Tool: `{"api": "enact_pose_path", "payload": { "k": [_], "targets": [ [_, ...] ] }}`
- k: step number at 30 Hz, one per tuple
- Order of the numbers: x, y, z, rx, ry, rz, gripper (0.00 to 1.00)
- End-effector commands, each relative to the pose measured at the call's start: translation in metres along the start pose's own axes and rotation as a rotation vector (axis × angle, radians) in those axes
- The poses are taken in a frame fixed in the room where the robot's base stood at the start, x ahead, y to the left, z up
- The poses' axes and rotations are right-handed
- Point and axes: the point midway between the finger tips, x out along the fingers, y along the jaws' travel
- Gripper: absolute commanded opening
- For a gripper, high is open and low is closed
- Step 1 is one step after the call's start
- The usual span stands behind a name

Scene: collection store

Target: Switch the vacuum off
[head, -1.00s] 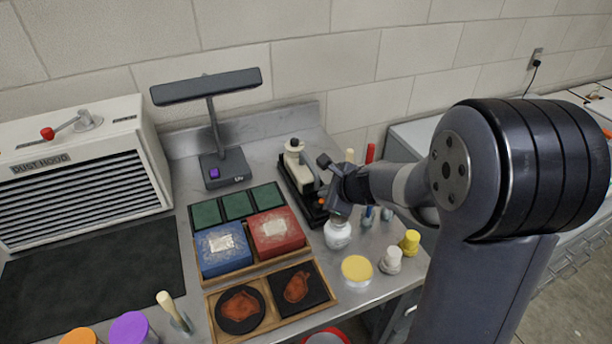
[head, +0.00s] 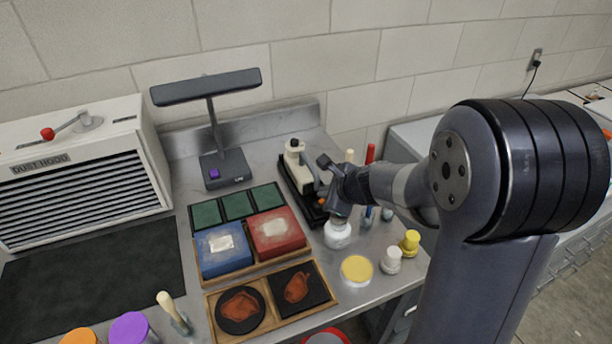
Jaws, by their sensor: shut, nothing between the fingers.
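A cream and black device (head: 294,165) on a dark base stands at the back of the bench. It may be the vacuum, but I cannot be sure. A small orange part (head: 322,201) shows at its right front, close to my gripper. My gripper (head: 331,212) is shut and empty, tilted down at the right side of this device. The gripper and wrist hide part of the device's right side. I cannot tell whether the fingertips touch it. A white jar (head: 338,234) stands just in front of the gripper.
A blue box (head: 224,260) and a red box (head: 278,246) sit in a wooden tray left of the gripper. A yellow-topped jar (head: 356,270), white bottle (head: 391,261) and yellow bottle (head: 410,242) stand at front right. The dust hood (head: 80,180) and a lamp (head: 228,165) stand left.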

Motion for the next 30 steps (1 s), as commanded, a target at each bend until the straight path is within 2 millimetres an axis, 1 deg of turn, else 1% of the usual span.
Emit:
{"api": "enact_pose_path", "payload": {
  "k": [13, 21, 30],
  "targets": [
    [0.0002, 0.0002, -0.0002, 0.0, 0.0, 0.0, 0.0],
    [0.0065, 0.0047, -0.0047, 0.0, 0.0, 0.0, 0.0],
    [0.0061, 0.0044, -0.0044, 0.0, 0.0, 0.0, 0.0]
  ]
}}
